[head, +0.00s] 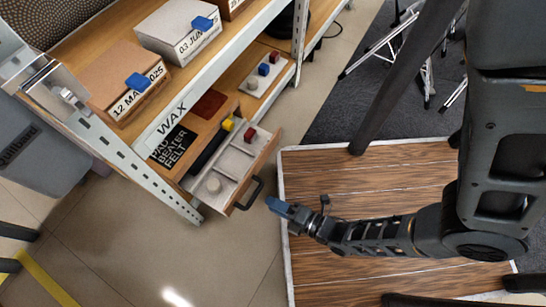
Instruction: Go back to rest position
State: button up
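My gripper (279,207) is at the end of my arm, which reaches in from the right of the head view. Its blue tip points left, just right of the black handle (249,193) of an open drawer (232,189). A small gap shows between the tip and the handle. The fingers are too small to tell whether they are open or shut. The drawer is pulled out from the lower shelf and holds a pale round piece, a dark bar and small yellow and red blocks in compartments.
A metal-framed shelf (150,180) with wooden boards carries dated boxes (178,33) with blue blocks on top. A wooden platform (370,180) lies under my arm. Tripod legs (385,40) stand on dark carpet at top right. Bare floor (130,250) is free at the lower left.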

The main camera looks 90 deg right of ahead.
dwell(0.4)
jog(key=w+a+r+m+t+y+p, duration=0.1)
jog(key=r+m+y+p, duration=0.3)
jog(key=r+p, duration=0.9)
jog(key=w+a+r+m+y+p, duration=0.1)
jog(key=a+r+m+y+p, duration=0.2)
jog(key=r, duration=4.9)
jog(key=m+y+p, duration=0.1)
jog(key=m+p, duration=0.3)
jog(key=p, duration=0.6)
jog(key=shift+w+r+t+y+p, duration=0.3)
jog(key=shift+w+t+y+p, duration=0.1)
